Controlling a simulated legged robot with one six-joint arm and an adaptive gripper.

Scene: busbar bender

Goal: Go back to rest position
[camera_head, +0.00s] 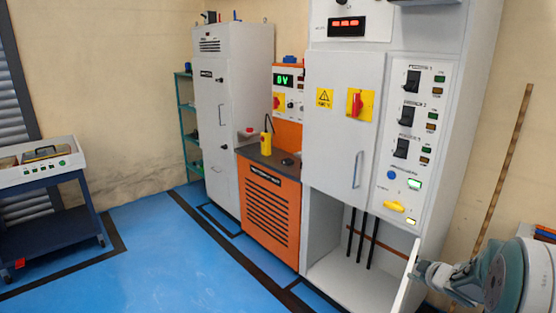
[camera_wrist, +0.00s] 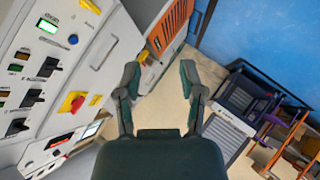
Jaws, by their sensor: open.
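My gripper (camera_wrist: 158,85) is open in the wrist view, with its two fingers spread apart and nothing between them. In the head view part of my arm shows at the lower right, beside the grey cabinet, and the fingertips cannot be made out clearly. The tall grey electrical cabinet (camera_head: 335,150) stands at the right, with switches, a red rotary handle (camera_head: 360,104) and a yellow handle (camera_head: 394,206) on its front. In the wrist view the cabinet panel (camera_wrist: 85,55) fills the left side, tilted, with the red rotary handle (camera_wrist: 72,103) showing.
An orange machine (camera_head: 268,205) stands left of the cabinet, with a yellow handheld device (camera_head: 266,144) on top. A second grey cabinet (camera_head: 218,125) stands farther back. A dark blue cart (camera_head: 48,215) is at the left. The blue floor (camera_head: 160,250) between is clear.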

